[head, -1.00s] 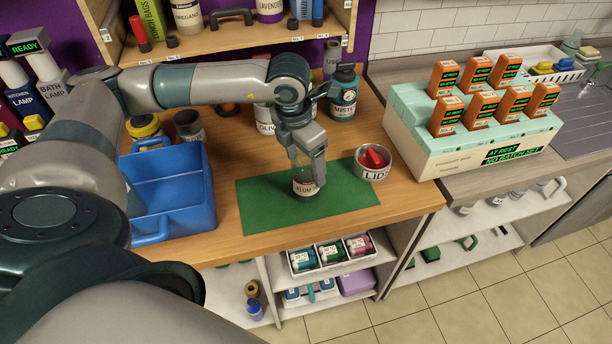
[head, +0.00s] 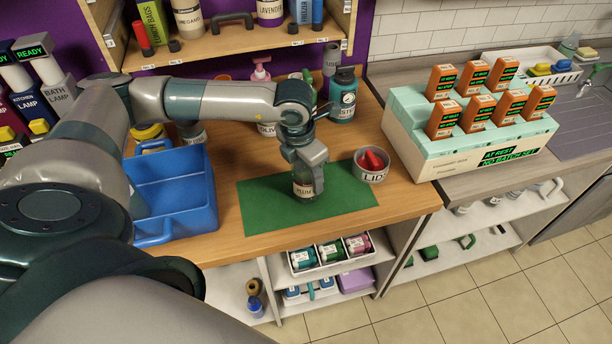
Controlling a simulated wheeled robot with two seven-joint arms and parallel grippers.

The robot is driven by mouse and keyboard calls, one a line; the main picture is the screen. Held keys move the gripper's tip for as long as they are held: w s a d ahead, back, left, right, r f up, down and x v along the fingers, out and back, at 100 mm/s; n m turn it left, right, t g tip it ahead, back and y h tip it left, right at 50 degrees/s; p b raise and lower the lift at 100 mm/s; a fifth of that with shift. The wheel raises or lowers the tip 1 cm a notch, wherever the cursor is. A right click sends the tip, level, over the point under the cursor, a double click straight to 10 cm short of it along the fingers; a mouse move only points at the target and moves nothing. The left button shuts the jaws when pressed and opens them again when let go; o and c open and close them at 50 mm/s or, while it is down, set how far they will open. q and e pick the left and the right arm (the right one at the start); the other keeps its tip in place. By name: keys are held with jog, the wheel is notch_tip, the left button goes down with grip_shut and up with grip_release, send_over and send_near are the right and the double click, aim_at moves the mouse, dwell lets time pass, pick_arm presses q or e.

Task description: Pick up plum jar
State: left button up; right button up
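The plum jar (head: 303,191), a small glass jar with a pale label reading PLUM, stands upright on the green mat (head: 350,202). My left gripper (head: 309,185) points down over it from above, with one finger along the jar's right side. The other finger is hard to make out, so I cannot tell whether the fingers press on the jar. The jar's top is hidden by the gripper. My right gripper is not in view.
A round tin of lids (head: 369,174) with a red item inside stands close at the right. A blue tote (head: 180,222) stands at the left. Behind are a teal bottle (head: 343,95) and other containers. The mat's front and right parts are clear.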

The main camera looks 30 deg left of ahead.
pick_arm(q)
jog(key=c, duration=0.4)
jog(key=shift+w+r, duration=0.1)
jog(key=shift+r+b, duration=0.5)
jog(key=d+r+b, duration=0.2)
jog(key=d+r, duration=0.1)
jog(key=d, duration=0.1)
jog(key=d+r+b, duration=0.2)
jog(key=d+r, duration=0.1)
jog(key=d+r+b, duration=0.2)
jog(key=d+r, duration=0.2)
jog(key=shift+w+d, duration=0.35)
